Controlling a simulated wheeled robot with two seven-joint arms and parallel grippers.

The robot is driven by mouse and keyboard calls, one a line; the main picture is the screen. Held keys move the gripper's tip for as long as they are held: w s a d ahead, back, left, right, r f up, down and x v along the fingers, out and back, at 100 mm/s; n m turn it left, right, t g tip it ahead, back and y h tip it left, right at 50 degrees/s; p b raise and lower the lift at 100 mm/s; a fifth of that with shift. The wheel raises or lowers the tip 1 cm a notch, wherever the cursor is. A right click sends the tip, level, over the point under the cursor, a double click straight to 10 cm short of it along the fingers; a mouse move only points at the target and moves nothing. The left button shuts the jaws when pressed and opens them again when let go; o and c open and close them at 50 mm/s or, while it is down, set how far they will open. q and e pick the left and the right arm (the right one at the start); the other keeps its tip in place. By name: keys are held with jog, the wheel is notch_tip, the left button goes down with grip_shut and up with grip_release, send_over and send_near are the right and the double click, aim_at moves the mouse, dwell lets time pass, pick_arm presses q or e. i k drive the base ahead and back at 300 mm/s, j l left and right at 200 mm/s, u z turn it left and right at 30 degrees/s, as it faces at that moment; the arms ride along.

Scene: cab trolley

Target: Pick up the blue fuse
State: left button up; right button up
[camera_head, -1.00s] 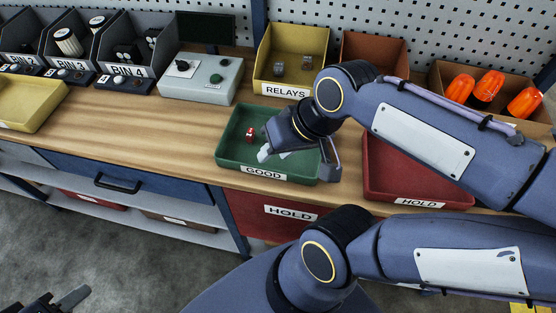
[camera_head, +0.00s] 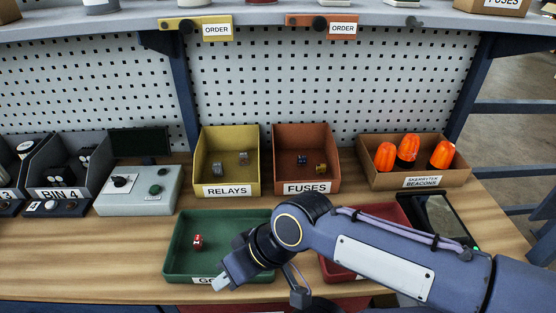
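The blue fuse (camera_head: 302,160) is a small dark blue piece inside the orange-brown FUSES bin (camera_head: 306,188) at the back of the bench. A yellowish fuse (camera_head: 321,168) lies to its right in the same bin. My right gripper (camera_head: 260,288) is over the front of the green GOOD tray (camera_head: 176,262), well in front of the FUSES bin. Its two fingers are spread apart with nothing seen between them. My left gripper is out of view.
A red fuse (camera_head: 198,241) lies in the GOOD tray. The yellow RELAYS bin (camera_head: 228,190) stands left of the FUSES bin, and a beacons box (camera_head: 420,182) stands to the right. My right arm partly covers the red tray (camera_head: 385,210). A shelf (camera_head: 300,20) runs above.

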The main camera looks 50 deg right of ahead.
aim_at(301, 159)
jog(key=z, duration=2)
jog(key=u, duration=0.55)
jog(key=k+l+u, duration=0.1)
jog(key=l+u, duration=0.15)
jog(key=u, duration=0.15)
jog(key=k+l+u, duration=0.15)
jog(key=u, duration=0.2)
jog(key=k+l+u, duration=0.15)
jog(key=u, duration=0.25)
jog(key=k+l+u, duration=0.2)
jog(key=u, duration=0.2)
jog(key=l, duration=0.7)
jog(key=i, duration=0.05)
